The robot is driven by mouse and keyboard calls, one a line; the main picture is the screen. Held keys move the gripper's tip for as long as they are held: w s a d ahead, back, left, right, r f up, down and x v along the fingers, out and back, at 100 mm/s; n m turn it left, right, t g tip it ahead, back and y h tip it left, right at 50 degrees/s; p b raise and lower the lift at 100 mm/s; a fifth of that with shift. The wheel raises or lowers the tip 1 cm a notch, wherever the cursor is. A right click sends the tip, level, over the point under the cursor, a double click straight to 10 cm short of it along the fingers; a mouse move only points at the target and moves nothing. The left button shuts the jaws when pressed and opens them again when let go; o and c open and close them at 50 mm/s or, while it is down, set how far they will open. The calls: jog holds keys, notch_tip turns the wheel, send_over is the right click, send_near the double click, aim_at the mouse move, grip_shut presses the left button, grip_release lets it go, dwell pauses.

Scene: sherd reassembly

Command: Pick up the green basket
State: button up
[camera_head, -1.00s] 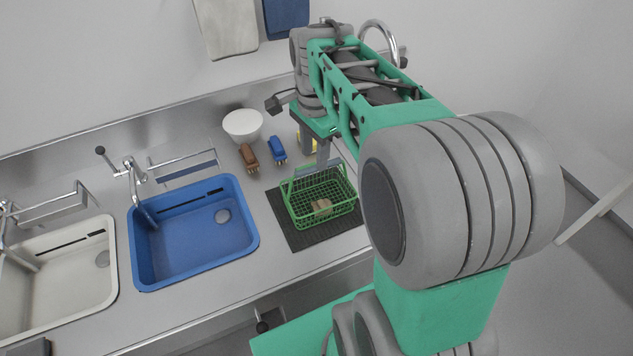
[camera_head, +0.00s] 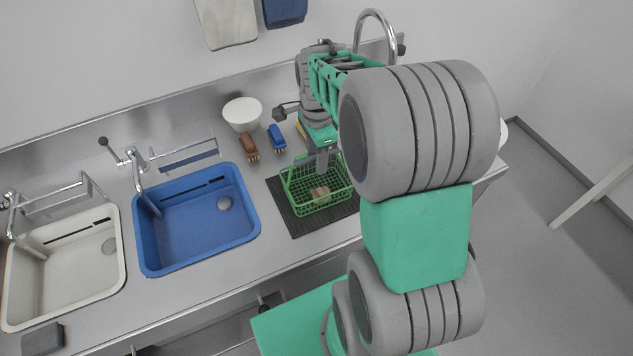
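The green basket (camera_head: 312,206) is a wire basket standing on a dark ribbed mat (camera_head: 290,222) on the steel counter, right of the blue sink. A small tan piece (camera_head: 320,193) lies inside it. My gripper (camera_head: 322,168) points down at the back right part of the basket, at or just above its rim. The fingers are small and partly hidden by my arm, so I cannot tell their opening or whether they touch the basket.
A blue sink (camera_head: 243,239) and a white sink (camera_head: 117,283) lie to the left. A white bowl (camera_head: 242,112), a brown brush (camera_head: 249,146) and a blue brush (camera_head: 277,138) stand behind the basket. A tall tap (camera_head: 375,14) rises at the back.

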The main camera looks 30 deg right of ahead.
jog(key=shift+f, duration=0.2)
jog(key=shift+c, duration=0.3)
grip_shut()
dwell(0.5)
